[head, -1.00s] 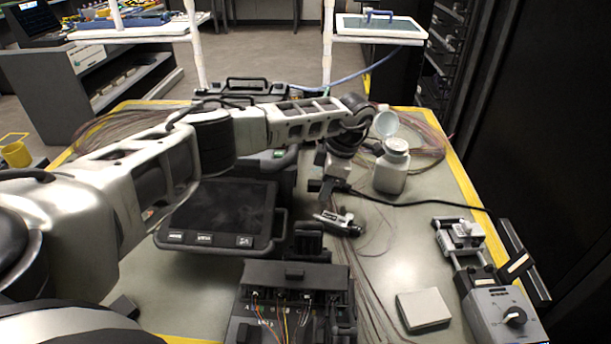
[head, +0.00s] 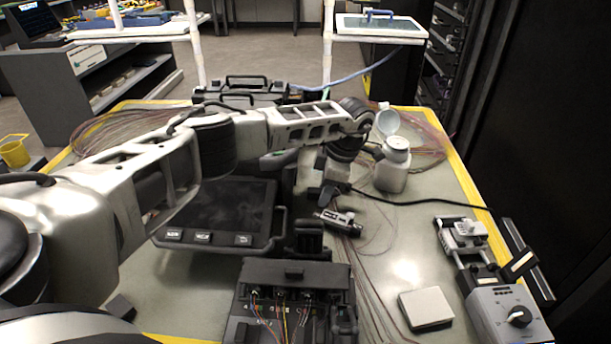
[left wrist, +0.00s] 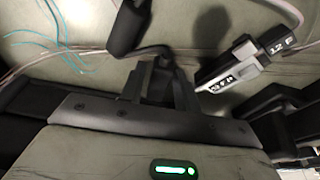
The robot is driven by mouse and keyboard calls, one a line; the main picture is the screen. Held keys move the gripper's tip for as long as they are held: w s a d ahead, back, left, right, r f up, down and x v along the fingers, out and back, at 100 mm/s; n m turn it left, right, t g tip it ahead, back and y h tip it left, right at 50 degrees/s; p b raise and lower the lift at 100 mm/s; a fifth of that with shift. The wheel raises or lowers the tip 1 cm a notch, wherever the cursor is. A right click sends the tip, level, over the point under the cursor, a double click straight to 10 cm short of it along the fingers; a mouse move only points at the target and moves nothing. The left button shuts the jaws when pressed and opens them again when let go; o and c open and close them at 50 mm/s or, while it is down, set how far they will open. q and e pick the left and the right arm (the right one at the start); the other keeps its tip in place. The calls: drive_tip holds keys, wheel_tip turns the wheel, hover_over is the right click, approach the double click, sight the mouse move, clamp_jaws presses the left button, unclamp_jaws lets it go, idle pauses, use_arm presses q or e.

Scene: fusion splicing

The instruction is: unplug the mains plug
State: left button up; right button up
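The black mains cable (head: 420,201) runs over the table from the right edge to my left gripper (head: 335,192). In the left wrist view its dark bent end (left wrist: 140,52) meets the fingertips of that gripper (left wrist: 162,68), beside a black cylindrical piece (left wrist: 127,30). The fingers look closed around the dark plug at the cable's end; they hide most of it, and its contacts do not show. My right gripper is not in view.
A small grey-black tool (head: 338,218) lies just below the gripper. A white bottle (head: 391,170) with an open lid stands to its right. The black splicer with a screen (head: 220,210) is to the left. The table right of the cable is partly clear.

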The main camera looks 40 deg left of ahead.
use_arm(q)
drive_tip(key=shift+o, duration=0.7)
drive_tip(key=v, duration=1.6)
drive_tip(key=shift+b, duration=0.3)
